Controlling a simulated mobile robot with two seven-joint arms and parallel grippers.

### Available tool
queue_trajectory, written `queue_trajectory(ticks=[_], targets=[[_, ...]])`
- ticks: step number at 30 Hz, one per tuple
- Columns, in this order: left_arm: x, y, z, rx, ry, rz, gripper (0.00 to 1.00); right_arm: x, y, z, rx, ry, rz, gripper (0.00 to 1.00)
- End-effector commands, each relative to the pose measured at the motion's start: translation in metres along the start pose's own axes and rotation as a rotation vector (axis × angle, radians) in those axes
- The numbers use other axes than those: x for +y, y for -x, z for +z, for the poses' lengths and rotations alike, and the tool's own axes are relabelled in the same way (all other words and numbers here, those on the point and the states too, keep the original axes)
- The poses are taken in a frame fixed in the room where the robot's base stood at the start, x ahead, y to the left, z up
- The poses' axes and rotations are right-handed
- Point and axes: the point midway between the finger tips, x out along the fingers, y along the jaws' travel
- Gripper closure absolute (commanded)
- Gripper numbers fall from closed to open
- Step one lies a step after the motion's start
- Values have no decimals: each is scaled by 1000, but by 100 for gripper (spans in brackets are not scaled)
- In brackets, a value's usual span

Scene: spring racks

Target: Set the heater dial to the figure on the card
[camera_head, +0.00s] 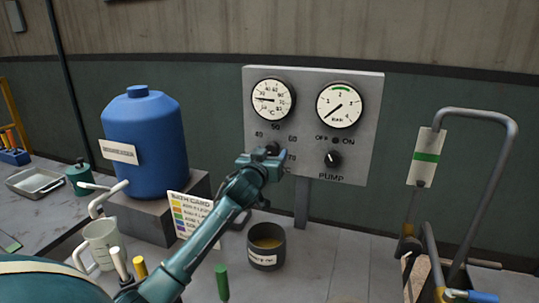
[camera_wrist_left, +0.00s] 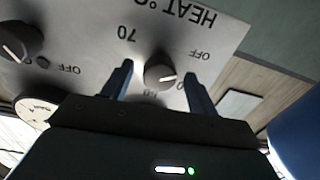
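The heater dial is a dark round knob (camera_wrist_left: 160,72) on the grey panel, under upside-down "HEAT °C" lettering in the left wrist view. Its white mark points right there, below the "OFF" label. My left gripper (camera_wrist_left: 160,88) is open, one finger on each side of the knob, with visible gaps. In the head view my left gripper (camera_head: 272,152) covers most of the dial; 40, 50, 60 and 70 show around it. The bath card (camera_head: 187,213) stands behind my left arm, which hides part of its coloured rows; its figures are too small to read. My right gripper is out of view.
The panel (camera_head: 374,100) carries a temperature gauge (camera_head: 270,99), a pressure gauge (camera_head: 339,105) and a pump knob (camera_head: 332,158). A blue tank (camera_head: 146,145), a jug (camera_head: 101,245) and a dark pot (camera_head: 266,247) stand nearby. A grey pipe frame (camera_head: 505,150) rises at right.

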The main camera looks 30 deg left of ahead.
Motion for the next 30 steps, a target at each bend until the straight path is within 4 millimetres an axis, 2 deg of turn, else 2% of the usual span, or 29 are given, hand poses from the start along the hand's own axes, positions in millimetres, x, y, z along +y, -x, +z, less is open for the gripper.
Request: queue_trajectory(ticks=[2,16,23,30], targets=[[0,0,0,0,0,0,47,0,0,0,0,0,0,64],[0,0,0,0,0,0,85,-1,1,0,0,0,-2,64],[0,0,0,0,-18,0,85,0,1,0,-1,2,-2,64],[0,0,0,2,-120,0,85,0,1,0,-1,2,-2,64]])
